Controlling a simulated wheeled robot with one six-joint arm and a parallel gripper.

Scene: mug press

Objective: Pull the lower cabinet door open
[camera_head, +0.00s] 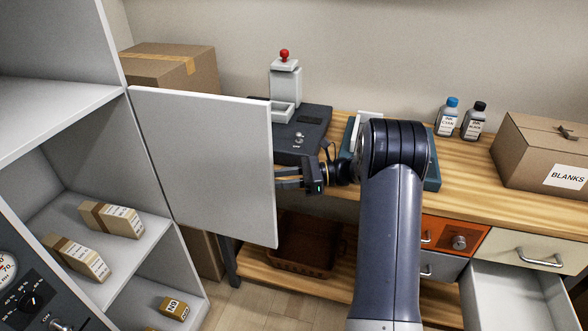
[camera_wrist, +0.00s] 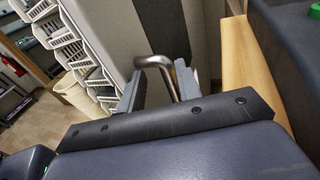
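The white cabinet door (camera_head: 205,165) stands wide open in the head view, swung out from the shelving on the left. Its handle is hidden there. My gripper (camera_head: 282,180) is at the door's free right edge, its fingertips partly hidden behind the panel. In the wrist view the curved metal handle (camera_wrist: 152,62) shows at the fingertips. The fingers of my gripper (camera_wrist: 158,88) stand apart, with a gap between them and the handle's bar passing through it near the right finger. Whether a finger touches the bar is unclear.
The open cabinet (camera_head: 95,230) holds several small boxes on its shelves. Right of the door is a wooden bench (camera_head: 465,178) with a dark press (camera_head: 305,135), two bottles and a BLANKS box (camera_head: 545,155). A lower drawer (camera_head: 515,295) at the right is pulled out.

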